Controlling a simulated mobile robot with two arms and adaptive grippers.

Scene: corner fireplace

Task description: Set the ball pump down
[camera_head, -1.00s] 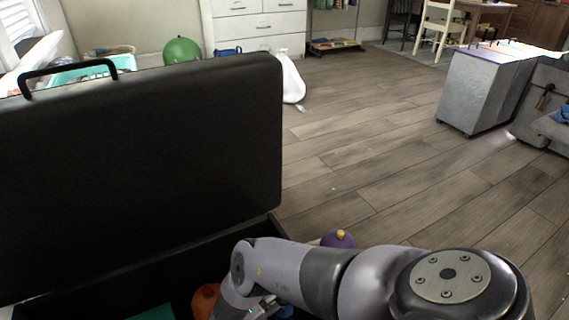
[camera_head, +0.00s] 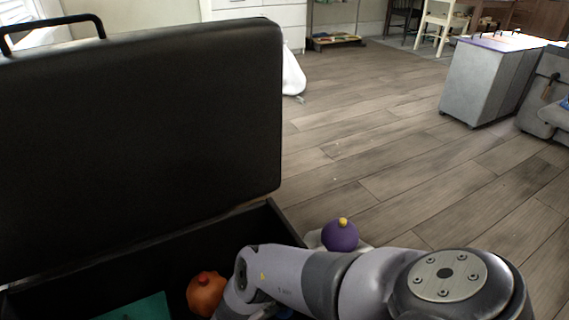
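A purple round bulb with a yellow tip (camera_head: 340,236) shows behind my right arm, on or above something pale. An orange round bulb with a red tip (camera_head: 206,294) is inside the open black case (camera_head: 140,262), beside my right arm's far end. Either bulb could be the ball pump; I cannot tell which. My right arm reaches in from the lower right, over the case's near right corner. Its gripper is below the picture's edge, so its hold is hidden. My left arm does not show.
The raised black lid (camera_head: 140,130) with its handle fills the left side. A teal item (camera_head: 140,308) lies in the case. Wooden floor (camera_head: 400,170) is clear to the right, up to a grey cabinet (camera_head: 485,80). A white bag (camera_head: 292,75) stands behind the lid.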

